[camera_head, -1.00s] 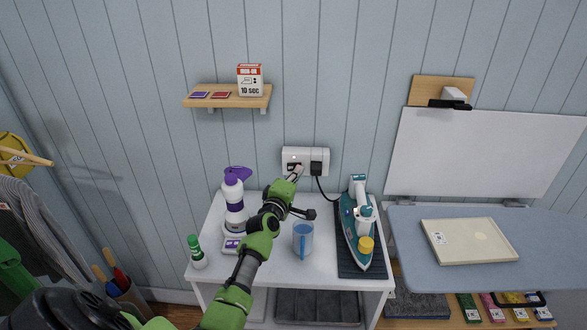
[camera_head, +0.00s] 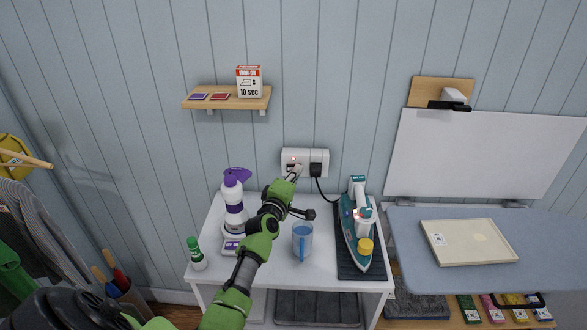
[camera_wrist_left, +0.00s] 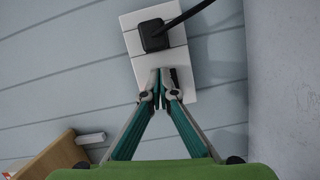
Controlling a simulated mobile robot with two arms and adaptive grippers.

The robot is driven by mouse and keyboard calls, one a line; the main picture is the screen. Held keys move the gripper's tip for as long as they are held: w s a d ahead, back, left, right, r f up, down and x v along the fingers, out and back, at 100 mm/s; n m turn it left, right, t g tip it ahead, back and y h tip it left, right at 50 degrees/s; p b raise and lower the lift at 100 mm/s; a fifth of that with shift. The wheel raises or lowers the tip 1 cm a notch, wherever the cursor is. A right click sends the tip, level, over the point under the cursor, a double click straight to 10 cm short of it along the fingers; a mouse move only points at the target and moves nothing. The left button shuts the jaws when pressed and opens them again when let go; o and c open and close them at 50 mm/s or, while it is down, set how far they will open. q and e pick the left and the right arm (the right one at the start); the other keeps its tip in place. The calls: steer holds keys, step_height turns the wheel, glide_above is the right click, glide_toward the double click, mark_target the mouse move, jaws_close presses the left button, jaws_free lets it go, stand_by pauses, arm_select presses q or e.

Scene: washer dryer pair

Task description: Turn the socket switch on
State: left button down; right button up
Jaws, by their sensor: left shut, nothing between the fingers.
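The white wall socket (camera_head: 320,154) is fixed to the panelled wall above the white table, and it also shows in the left wrist view (camera_wrist_left: 178,56). A black plug (camera_head: 316,169) with a black cord fills its right part; the wrist view shows the plug (camera_wrist_left: 153,36) too. A small orange-red spot shows on the left part of the socket. My left gripper (camera_head: 297,170) is shut and empty, its tips at the lower left part of the socket. In the wrist view its fingertips (camera_wrist_left: 162,78) lie over the socket plate and hide the switch; contact cannot be told.
A teal iron (camera_head: 352,232) stands on a dark mat at the table's right. A blue mug (camera_head: 302,238) is near my forearm, and a purple-white spray bottle (camera_head: 234,204) is left of it. A wooden shelf (camera_head: 226,97) hangs above left.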

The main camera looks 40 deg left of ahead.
arm_select(q)
steer(key=s, duration=0.1)
steer(key=s+d+p, duration=0.1)
steer(key=s+d+f+p, duration=0.1)
steer(key=shift+s+d, duration=0.25)
steer(key=shift+s, duration=0.15)
steer(key=v, duration=1.2)
